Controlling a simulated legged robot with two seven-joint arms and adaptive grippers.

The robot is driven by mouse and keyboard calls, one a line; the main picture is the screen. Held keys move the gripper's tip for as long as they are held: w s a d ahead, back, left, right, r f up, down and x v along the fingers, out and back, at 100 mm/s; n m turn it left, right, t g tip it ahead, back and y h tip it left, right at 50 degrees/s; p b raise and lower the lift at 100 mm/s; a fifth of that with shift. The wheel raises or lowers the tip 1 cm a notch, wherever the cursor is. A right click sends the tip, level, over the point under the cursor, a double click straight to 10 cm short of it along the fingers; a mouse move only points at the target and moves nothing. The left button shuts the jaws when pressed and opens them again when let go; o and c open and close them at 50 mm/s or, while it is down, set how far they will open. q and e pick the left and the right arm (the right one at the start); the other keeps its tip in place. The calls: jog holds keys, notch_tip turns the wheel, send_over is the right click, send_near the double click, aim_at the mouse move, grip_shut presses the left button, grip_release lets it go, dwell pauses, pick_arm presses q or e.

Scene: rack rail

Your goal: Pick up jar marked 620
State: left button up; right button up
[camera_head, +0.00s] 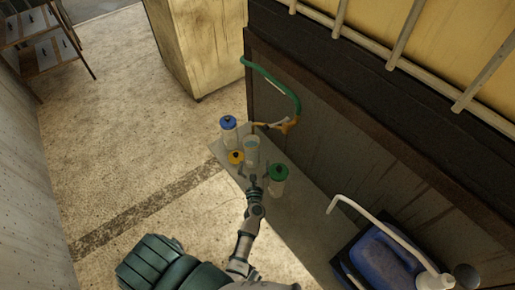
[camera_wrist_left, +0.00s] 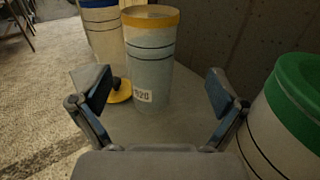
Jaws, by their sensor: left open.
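An open-topped pale jar with a yellow rim (camera_wrist_left: 150,65) stands upright ahead of my left gripper (camera_wrist_left: 155,92) in the left wrist view. Its small white label ends in 20; the first digit is hard to read. The jar (camera_head: 251,150) stands on the grey shelf top (camera_head: 300,220) in the head view. My left gripper (camera_head: 253,174) is open and empty, its fingers spread on the near side of the jar. In the wrist view the jar is centred slightly left between the fingers, not clasped. My right gripper is not in view.
A blue-lidded jar (camera_head: 228,129) stands behind left and a green-lidded jar (camera_head: 279,177) close on the right. A loose yellow lid (camera_head: 236,157) lies beside the jar. A green hose (camera_head: 275,75) hangs behind. A blue jug (camera_head: 385,262) stands at lower right.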

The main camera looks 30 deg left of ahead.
aim_at(251, 153)
pick_arm(q)
jog(key=w+a, duration=0.5)
jog(key=shift+w+a+p, duration=0.15)
jog(key=shift+w+p, duration=0.05)
jog(key=shift+p, duration=0.15)
jog(key=shift+w, duration=0.3)
jog(key=shift+d+r, duration=0.1)
jog(key=shift+d, duration=0.25)
jog(key=c, duration=0.8)
jog(key=shift+a, duration=0.4)
grip_shut()
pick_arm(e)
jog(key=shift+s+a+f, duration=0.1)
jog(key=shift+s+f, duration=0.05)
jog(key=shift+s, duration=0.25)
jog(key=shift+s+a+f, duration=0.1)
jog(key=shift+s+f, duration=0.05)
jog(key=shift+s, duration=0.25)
pick_arm(q)
jog(key=shift+d, duration=0.2)
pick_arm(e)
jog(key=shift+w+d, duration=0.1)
